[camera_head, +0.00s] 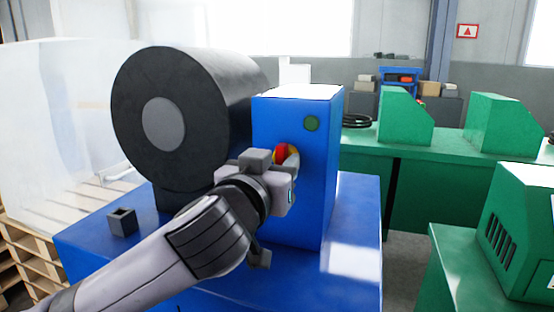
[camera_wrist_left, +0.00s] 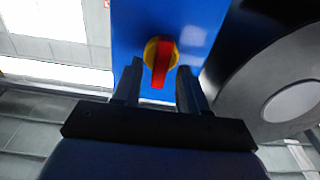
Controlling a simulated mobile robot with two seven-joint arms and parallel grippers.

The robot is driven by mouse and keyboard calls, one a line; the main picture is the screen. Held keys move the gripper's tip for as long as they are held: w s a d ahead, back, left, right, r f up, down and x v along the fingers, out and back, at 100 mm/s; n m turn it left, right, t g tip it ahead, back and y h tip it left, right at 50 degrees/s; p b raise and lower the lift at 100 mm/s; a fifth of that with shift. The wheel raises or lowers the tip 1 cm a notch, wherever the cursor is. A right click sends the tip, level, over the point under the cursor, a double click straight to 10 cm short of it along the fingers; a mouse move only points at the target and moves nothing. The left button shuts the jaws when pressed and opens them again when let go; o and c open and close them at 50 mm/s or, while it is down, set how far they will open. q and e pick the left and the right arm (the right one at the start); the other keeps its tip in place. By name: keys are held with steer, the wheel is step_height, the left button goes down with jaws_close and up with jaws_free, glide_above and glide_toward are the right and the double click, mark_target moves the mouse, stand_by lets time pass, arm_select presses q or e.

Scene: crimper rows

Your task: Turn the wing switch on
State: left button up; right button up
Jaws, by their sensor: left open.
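The wing switch has a red handle on a yellow round plate (camera_head: 292,152), set on the face of a blue box (camera_head: 326,180). In the left wrist view the red handle (camera_wrist_left: 162,62) is close to upright, tilted slightly, its lower end between the fingers. My left gripper (camera_wrist_left: 160,85) is open, with one dark finger on each side of the handle's lower part. I cannot tell whether the fingers touch it. In the head view my left gripper (camera_head: 278,172) partly hides the switch. My right gripper is not in view.
A green round button (camera_head: 312,123) is above the switch on the box. A large black roll (camera_head: 185,115) stands left of the box on the blue machine base (camera_head: 350,245). Green machines (camera_head: 405,118) stand to the right, and wooden pallets (camera_head: 25,262) at the left.

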arm_select(q)
steer(key=shift+w+d, duration=0.1)
steer(key=shift+w, duration=0.2)
jaws_close()
